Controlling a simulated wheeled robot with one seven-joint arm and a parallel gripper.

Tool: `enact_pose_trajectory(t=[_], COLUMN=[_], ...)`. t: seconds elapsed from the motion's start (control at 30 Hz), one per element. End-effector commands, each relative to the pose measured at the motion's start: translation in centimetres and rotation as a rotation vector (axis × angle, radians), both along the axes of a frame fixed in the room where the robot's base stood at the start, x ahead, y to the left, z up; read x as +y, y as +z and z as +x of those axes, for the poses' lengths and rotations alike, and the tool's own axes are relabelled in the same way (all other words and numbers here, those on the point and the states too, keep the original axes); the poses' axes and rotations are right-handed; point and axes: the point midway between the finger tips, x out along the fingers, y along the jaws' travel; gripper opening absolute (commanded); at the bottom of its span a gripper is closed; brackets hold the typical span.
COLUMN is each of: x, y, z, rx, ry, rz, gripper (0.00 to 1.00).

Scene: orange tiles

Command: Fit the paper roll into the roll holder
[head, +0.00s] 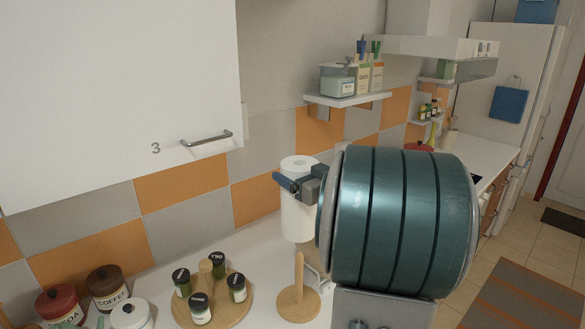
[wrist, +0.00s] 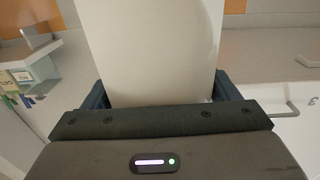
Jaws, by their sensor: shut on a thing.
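The white paper roll (head: 297,218) stands upright in the head view, with its open core showing at the top. My gripper (head: 300,184) is shut on the roll near its upper part. In the wrist view the roll (wrist: 152,45) fills the upper middle, between the two fingers of my gripper (wrist: 160,92). The roll holder (head: 298,300) is a round wooden base with an upright wooden peg, on the counter below the roll. The roll is above and apart from the holder's base. My arm hides what lies to the right of the roll.
A round wooden tray (head: 240,308) with several spice jars stands left of the holder. Red and brown canisters (head: 107,287) are at the far left. A white cabinet (head: 110,90) hangs above. A small shelf (head: 347,99) with boxes is on the tiled wall.

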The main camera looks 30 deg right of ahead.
Motion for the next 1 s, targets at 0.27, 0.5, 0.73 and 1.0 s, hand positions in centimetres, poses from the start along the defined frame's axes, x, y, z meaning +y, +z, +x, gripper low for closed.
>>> enact_pose_trajectory(t=[0.27,0.5,0.73,1.0], x=[-0.1,-0.1,0.0,-0.1], y=[0.0,-1.1,-3.3,-5.6], z=[-0.1,-0.1,-0.1,-0.1], rx=[0.0,0.003,0.004,0.003], ry=[-0.002,-0.003,-0.003,-0.003], rz=[-0.001,-0.003,-0.002,-0.002], gripper=[0.42,0.42,0.42,0.42])
